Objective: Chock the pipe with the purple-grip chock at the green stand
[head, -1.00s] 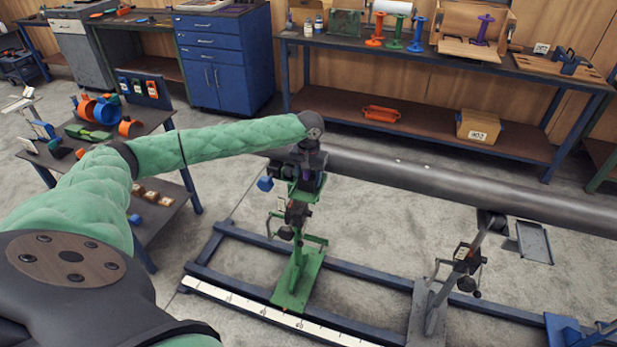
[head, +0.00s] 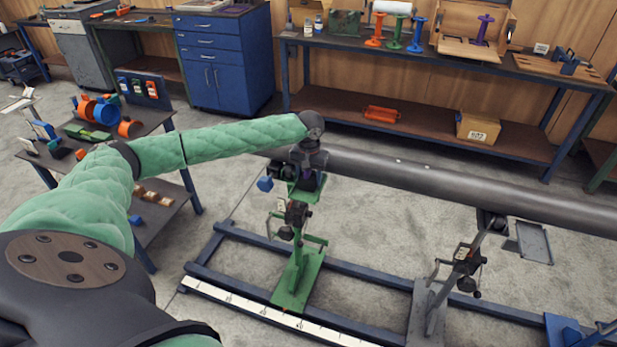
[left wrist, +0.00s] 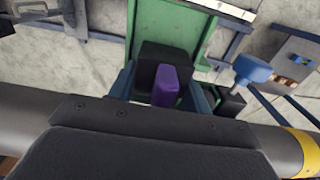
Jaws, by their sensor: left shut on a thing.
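The green stand (head: 298,275) is upright on the blue rail frame, its head at the near side of the grey pipe (head: 450,185). My left gripper (head: 306,176) is down at the head of this stand, close to the pipe. In the left wrist view it (left wrist: 165,92) is shut on the purple grip of the chock (left wrist: 166,84). The chock's dark block shows just beyond the grip, over the green stand (left wrist: 168,30). The pipe (left wrist: 25,115) passes behind my wrist there. Whether the chock touches the pipe is hidden. My right gripper is out of view.
A grey stand (head: 462,258) carries the pipe farther right. A blue knob (head: 265,184) sticks out left of the green stand's head. A side table (head: 160,125) with coloured parts is at left. A workbench (head: 440,60) runs behind the pipe.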

